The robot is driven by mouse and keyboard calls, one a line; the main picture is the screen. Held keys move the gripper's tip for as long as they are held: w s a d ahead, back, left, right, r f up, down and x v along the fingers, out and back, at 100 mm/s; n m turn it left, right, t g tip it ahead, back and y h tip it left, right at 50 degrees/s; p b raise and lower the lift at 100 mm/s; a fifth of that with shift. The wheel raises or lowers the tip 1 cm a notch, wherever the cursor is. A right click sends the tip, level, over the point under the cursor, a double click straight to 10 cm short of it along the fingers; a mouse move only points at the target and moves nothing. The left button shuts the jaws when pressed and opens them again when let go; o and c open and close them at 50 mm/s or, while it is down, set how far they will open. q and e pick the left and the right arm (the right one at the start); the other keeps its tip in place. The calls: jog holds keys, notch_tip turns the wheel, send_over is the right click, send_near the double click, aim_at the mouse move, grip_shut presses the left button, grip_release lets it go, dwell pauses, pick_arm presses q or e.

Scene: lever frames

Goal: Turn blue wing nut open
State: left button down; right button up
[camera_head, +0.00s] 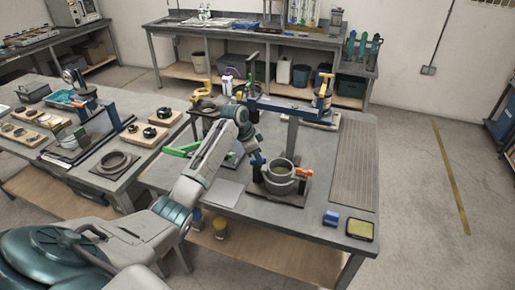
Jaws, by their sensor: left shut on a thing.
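My left arm reaches across the grey bench, and my left gripper (256,158) points down at the left side of a grey round pot-like vessel (279,181). The gripper is shut on a small blue part, the blue wing nut (259,161), beside the vessel's rim. The fingers hide much of it, so its exact angle cannot be told. An orange wing-like handle (304,173) sits at the vessel's right side. The vessel stands upright on a dark square base (284,199). My right gripper is not in view.
A blue beam (285,104) on a grey post (292,135) stands behind the vessel. A green lever (180,150) lies left of my forearm. A blue block (331,218) and a yellow-topped tray (360,230) lie at the front right. A ribbed panel (352,165) covers the right side.

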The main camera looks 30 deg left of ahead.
pick_arm(q)
jog(key=n+p, duration=0.1)
jog(key=n+y+p, duration=0.1)
jog(key=n+p, duration=0.1)
jog(key=shift+r+n+t+p, duration=0.25)
jog(key=shift+n+t+p, duration=0.05)
jog(key=shift+n, duration=0.1)
jog(key=n+y+p, duration=0.1)
jog(key=n+p, duration=0.1)
jog(key=shift+n, duration=0.4)
jog(key=shift+d+f+n+t+y, duration=0.15)
jog(key=shift+n+t+y, duration=0.15)
jog(key=shift+n+y, duration=0.35)
jog(key=shift+n+y+p, duration=0.3)
jog(key=shift+n+y, duration=0.05)
jog(key=shift+n, duration=1)
jog(key=c, duration=1.5)
grip_release()
